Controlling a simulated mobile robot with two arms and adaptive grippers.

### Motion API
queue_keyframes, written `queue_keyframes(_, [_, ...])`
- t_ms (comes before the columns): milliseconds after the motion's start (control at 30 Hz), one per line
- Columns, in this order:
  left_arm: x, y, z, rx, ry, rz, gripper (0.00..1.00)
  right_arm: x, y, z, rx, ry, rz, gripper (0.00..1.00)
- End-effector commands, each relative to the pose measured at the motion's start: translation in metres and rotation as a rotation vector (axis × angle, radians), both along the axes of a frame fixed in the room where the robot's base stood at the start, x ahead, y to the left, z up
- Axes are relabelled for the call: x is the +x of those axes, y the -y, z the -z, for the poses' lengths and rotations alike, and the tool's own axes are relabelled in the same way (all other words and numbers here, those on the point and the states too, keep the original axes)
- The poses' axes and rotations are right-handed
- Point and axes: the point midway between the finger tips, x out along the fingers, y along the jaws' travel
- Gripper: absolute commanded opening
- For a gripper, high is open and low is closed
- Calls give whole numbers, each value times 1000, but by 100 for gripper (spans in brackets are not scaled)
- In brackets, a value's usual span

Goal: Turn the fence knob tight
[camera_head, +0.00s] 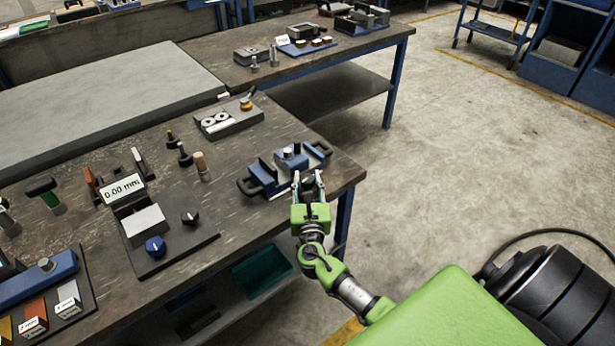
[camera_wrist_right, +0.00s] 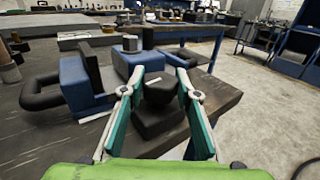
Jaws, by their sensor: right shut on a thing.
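The fence knob (camera_wrist_right: 160,88) is a black knob with a white line on top, on a black base, in the right wrist view. It sits between the two teal fingers of my right gripper (camera_wrist_right: 160,80), which is shut on it. In the head view, my right gripper (camera_head: 308,178) is at the front edge of a blue fixture (camera_head: 290,158) near the table's corner; the knob is hard to make out there. The fixture has blue blocks and black loop handles; it also shows in the right wrist view (camera_wrist_right: 82,80). My left gripper is not in view.
A gauge reading 0.00 mm (camera_head: 122,187), with a black knob (camera_head: 190,218) and a blue knob (camera_head: 155,246), stands left of the fixture. Small upright tools stand between them. A grey plate (camera_head: 225,118) lies behind. Open floor (camera_head: 470,150) is to the right.

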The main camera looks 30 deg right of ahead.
Motion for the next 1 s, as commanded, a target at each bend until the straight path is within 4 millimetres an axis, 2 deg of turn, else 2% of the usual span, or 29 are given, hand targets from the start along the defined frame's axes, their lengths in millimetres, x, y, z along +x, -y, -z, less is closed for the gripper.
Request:
queue_keyframes(200, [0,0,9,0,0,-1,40,2,-2,1,3,4,167,8])
queue_keyframes(500, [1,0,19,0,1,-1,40,1,-1,0,-2,3,316,8])
queue_keyframes(1000, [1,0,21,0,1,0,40,1,0,-2,-4,4,366,8])
